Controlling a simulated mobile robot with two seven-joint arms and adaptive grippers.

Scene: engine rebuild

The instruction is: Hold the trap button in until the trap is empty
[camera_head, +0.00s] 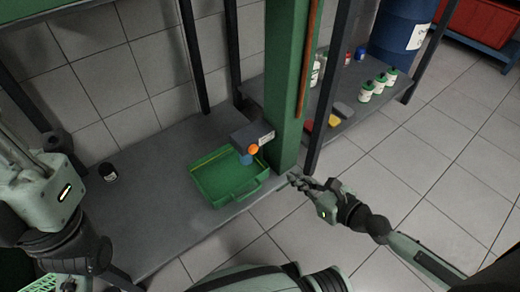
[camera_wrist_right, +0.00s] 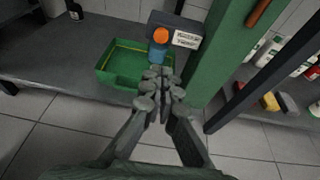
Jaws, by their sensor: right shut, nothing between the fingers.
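The trap is a dark grey box (camera_head: 247,136) with a pale label, beside the green post (camera_head: 285,90). An orange round button (camera_head: 253,149) sits on its front; it also shows in the right wrist view (camera_wrist_right: 160,35). A blue part (camera_head: 246,160) hangs below the box; its contents cannot be seen. A green tray (camera_head: 245,193) lies beneath on the grey bench. My right gripper (camera_head: 294,180) is shut and empty, right of the tray and apart from the button. In the wrist view its fingertips (camera_wrist_right: 160,78) appear below the blue part. My left gripper (camera_head: 22,155) is at the left edge, its fingers unclear.
A dark jar (camera_head: 107,171) stands on the bench to the left. Several white bottles with green caps (camera_head: 378,84) stand on a shelf right of the post. A blue drum (camera_head: 400,32) is behind them.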

